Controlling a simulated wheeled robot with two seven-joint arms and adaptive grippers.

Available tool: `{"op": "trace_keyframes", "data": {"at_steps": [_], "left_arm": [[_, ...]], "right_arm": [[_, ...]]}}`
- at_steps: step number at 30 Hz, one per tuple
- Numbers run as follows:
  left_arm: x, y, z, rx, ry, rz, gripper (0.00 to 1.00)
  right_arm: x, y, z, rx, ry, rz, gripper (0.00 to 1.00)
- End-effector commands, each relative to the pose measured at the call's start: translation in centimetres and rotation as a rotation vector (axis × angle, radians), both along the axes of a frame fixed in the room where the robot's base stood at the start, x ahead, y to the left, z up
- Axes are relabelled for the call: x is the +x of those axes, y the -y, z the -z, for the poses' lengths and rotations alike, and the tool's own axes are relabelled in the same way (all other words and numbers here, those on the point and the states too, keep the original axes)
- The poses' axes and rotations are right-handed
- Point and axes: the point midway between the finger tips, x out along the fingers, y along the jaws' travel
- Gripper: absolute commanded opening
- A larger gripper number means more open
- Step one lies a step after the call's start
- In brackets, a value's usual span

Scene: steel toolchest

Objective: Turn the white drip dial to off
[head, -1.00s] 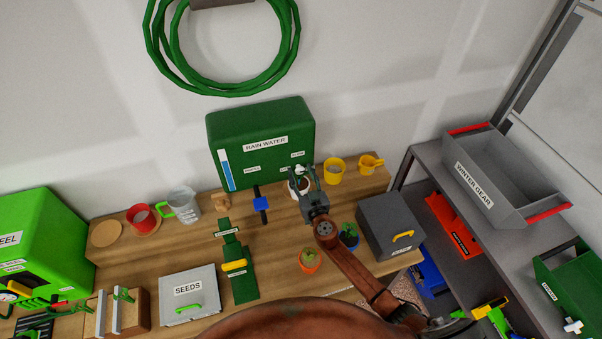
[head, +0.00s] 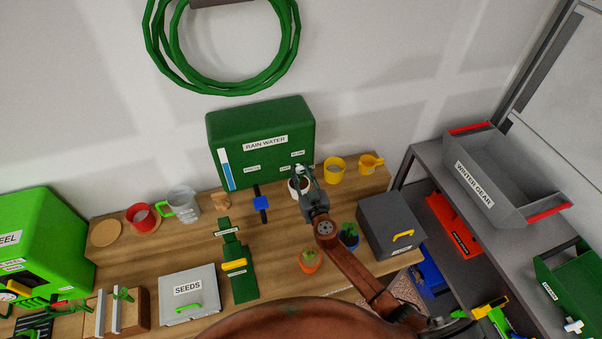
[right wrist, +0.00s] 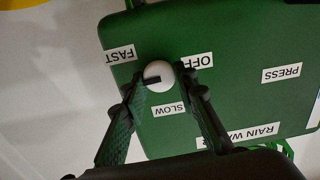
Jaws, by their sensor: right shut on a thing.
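The white drip dial (right wrist: 160,75) is on the front of the green rain water tank (right wrist: 225,100) in the right wrist view, which shows the tank upside down. Its dark pointer points left in that view, between the FAST label (right wrist: 120,54) and the SLOW label (right wrist: 169,109). The OFF label (right wrist: 198,61) is on the dial's right side there. My right gripper (right wrist: 161,80) is shut on the dial, a finger on each side. In the head view my right gripper (head: 302,172) is at the tank's lower right front and hides the dial. My left gripper is not in view.
A white vessel (head: 293,188) stands below the gripper, partly hidden. Yellow cups (head: 334,170) stand right of the tank. Potted plants (head: 309,261) and a grey box (head: 391,223) are near my right arm. A blue-handled item (head: 261,203) stands before the tank.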

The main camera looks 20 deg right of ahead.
Motion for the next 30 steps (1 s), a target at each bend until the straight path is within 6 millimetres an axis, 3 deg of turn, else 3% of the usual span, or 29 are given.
{"op": "trace_keyframes", "data": {"at_steps": [8,30], "left_arm": [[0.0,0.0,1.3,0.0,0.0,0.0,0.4],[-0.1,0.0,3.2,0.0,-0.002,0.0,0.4]], "right_arm": [[0.0,-0.1,0.2,-0.175,0.007,0.0,0.02],[0.0,-0.3,0.2,-0.875,0.03,0.0,0.02]]}}
